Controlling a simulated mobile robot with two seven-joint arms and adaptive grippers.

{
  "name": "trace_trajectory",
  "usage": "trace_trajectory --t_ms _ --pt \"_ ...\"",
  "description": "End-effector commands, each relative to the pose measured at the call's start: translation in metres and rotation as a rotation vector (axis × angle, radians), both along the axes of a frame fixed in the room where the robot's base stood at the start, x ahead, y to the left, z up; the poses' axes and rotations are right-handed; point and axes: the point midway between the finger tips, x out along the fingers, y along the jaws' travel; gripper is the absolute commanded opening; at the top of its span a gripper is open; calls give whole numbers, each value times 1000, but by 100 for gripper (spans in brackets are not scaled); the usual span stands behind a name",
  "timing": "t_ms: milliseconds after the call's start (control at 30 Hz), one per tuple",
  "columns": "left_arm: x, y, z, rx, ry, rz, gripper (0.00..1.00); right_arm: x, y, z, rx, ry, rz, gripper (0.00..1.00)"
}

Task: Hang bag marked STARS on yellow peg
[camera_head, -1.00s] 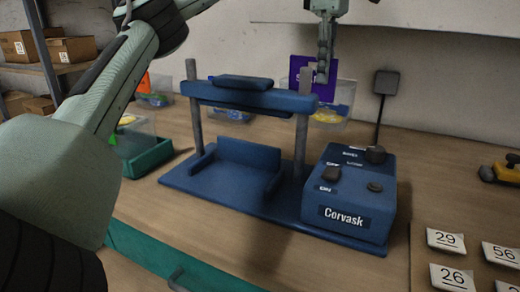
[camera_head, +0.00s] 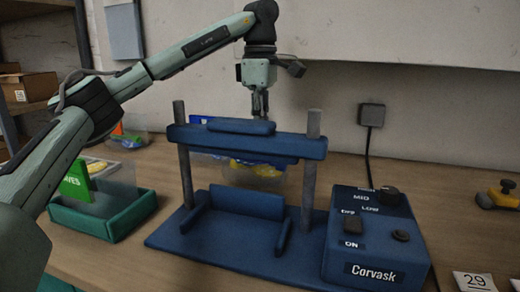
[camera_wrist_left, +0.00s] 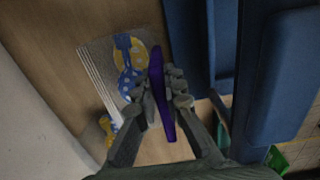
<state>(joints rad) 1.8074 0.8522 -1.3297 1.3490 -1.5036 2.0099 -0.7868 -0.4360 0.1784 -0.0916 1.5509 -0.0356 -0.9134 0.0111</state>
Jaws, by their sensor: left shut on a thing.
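My left gripper (camera_head: 260,108) is behind the blue press, just above its top beam. In the left wrist view it (camera_wrist_left: 165,100) is shut on a thin purple item (camera_wrist_left: 162,95), seen edge-on. No lettering on the item can be read, so I cannot tell whether it is the STARS bag. In the head view the item does not show; the press is in front of that spot. I see no yellow peg. My right gripper is not in view.
The blue press (camera_head: 220,256) stands mid-table, its Corvask control box (camera_head: 375,240) at right. A green tray (camera_head: 132,212) holds a green-headed item (camera_head: 76,181). A clear container (camera_wrist_left: 96,85) with blue and yellow pieces sits behind the press. The back wall is close.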

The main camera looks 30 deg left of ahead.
Motion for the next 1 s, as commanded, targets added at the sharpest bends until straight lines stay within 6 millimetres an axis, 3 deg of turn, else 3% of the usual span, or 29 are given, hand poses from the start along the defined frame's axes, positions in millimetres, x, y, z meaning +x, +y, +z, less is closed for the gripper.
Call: trace_trajectory --t_ms 200,633,667,800,1000 --pt "0 0 -29 -1 4 1 0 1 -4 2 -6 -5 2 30" --pt "0 0 -36 -1 2 1 0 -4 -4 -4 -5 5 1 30" --pt "0 0 -36 -1 2 1 12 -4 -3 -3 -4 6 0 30" --pt "0 0 -35 0 1 2 29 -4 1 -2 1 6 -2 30" --pt "0 0 -35 0 1 1 30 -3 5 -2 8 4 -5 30"
